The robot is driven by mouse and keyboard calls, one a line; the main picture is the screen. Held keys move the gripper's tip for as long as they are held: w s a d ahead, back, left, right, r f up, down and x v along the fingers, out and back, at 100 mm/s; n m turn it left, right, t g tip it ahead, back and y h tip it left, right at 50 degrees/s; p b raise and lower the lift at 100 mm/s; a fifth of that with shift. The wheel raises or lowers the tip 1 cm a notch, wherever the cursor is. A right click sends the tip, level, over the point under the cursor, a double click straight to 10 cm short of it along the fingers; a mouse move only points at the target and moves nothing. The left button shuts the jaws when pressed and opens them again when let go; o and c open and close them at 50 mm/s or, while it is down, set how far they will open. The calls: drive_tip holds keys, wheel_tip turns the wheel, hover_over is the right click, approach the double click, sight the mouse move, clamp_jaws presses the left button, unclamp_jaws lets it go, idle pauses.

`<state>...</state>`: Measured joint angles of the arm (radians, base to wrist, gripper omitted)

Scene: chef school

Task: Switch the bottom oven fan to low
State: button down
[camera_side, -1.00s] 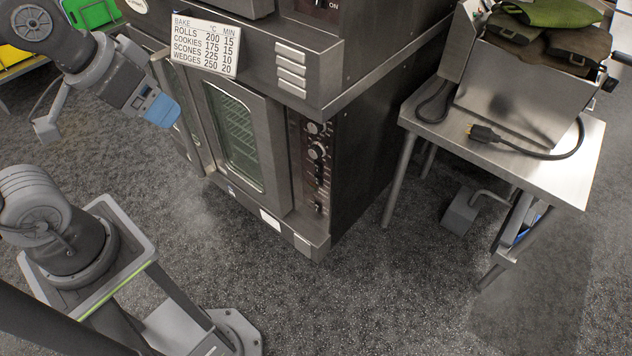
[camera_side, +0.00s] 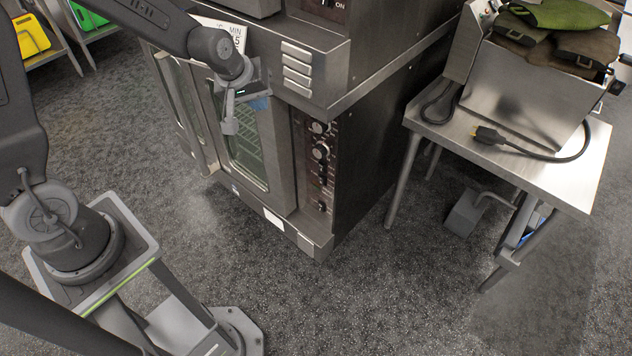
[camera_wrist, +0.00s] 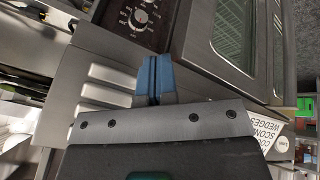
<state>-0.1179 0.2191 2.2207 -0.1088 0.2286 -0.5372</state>
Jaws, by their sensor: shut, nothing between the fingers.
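The bottom oven (camera_side: 283,190) has a dark control panel (camera_side: 311,165) to the right of its glass door. The panel carries round knobs (camera_side: 320,152), with small switches between them and another knob (camera_side: 321,206) lower down. The labels are too small to read, so I cannot tell which control is the fan. In the wrist view, the panel's top knob (camera_wrist: 138,18) shows beyond my fingertips. My gripper (camera_wrist: 154,62) has its blue fingers together and empty, in front of the vented strip above the panel. In the side view, my wrist mostly hides my gripper (camera_side: 259,104).
A paper bake chart (camera_wrist: 267,127) and raised vent slats (camera_side: 297,70) are on the strip above the door. A second oven sits on top. A steel table (camera_side: 560,173) with a fryer and a cable (camera_side: 530,154) stands at the right. The floor before the oven is clear.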

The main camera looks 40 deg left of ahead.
drive_tip(key=w+a+f+n+t, duration=0.1)
drive_tip(key=w+a+f+n, duration=0.2)
drive_tip(key=f, duration=0.8)
drive_tip(key=w+f+n, duration=0.3)
drive_tip(key=w+f, duration=0.1)
drive_tip(key=f, duration=0.6)
drive_tip(key=s+d+f+n+t, duration=0.1)
drive_tip(key=d+f+n+t, duration=0.2)
drive_tip(key=f, duration=1.2)
drive_tip(key=shift+d, duration=0.3)
drive_tip(key=shift+f, duration=0.1)
approach(322, 181)
drive_tip(key=x, duration=0.4)
drive_tip(key=s+f+x, duration=0.1)
drive_tip(key=shift+w+a+f, duration=0.2)
drive_tip(key=shift+w+f, duration=0.05)
drive_tip(key=shift+w, duration=0.1)
drive_tip(key=shift+w+r, duration=0.1)
drive_tip(key=shift+w, duration=0.55)
